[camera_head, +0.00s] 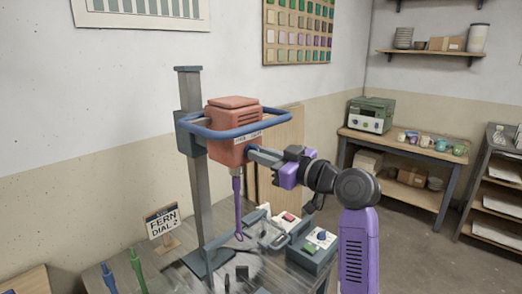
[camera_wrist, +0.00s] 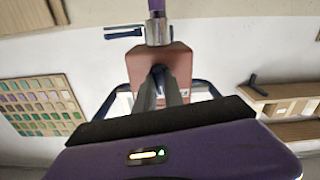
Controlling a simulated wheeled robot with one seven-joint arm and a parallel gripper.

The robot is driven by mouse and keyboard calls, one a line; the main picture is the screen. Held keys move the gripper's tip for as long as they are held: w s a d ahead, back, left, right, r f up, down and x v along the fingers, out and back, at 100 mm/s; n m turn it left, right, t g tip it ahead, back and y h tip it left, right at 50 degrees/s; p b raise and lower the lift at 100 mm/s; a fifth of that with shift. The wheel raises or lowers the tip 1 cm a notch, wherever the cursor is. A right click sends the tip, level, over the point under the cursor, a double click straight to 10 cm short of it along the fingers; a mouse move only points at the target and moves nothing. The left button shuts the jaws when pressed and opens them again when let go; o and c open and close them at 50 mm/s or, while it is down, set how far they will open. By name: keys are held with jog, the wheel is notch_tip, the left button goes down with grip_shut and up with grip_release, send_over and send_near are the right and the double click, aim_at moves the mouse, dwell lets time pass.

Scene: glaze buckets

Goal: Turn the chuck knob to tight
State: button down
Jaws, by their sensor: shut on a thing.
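The mixer head (camera_head: 230,130) is an orange-red box on a grey column, with a blue ring handle (camera_head: 260,128) around it. A purple mixing shaft (camera_head: 238,205) hangs below it. The wrist view is upside down and shows the silver chuck (camera_wrist: 158,33) above the head. The chuck knob (camera_wrist: 158,70) is a small dark part on the head's front face, mostly hidden by my fingers. My gripper (camera_head: 254,150) reaches the front of the head from the right. Its fingers (camera_wrist: 160,88) are shut on the knob. The knob's setting cannot be read.
The blue ring handle passes close to my gripper. A side table (camera_head: 400,150) stands at the back right.

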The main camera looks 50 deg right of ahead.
jog(key=m+p, duration=0.6)
jog(key=m, duration=0.4)
jog(key=shift+m, duration=0.3)
dwell(0.4)
jog(key=c, duration=1.4)
grip_release()
jog(key=shift+c, duration=0.2)
jog(key=shift+s, duration=0.15)
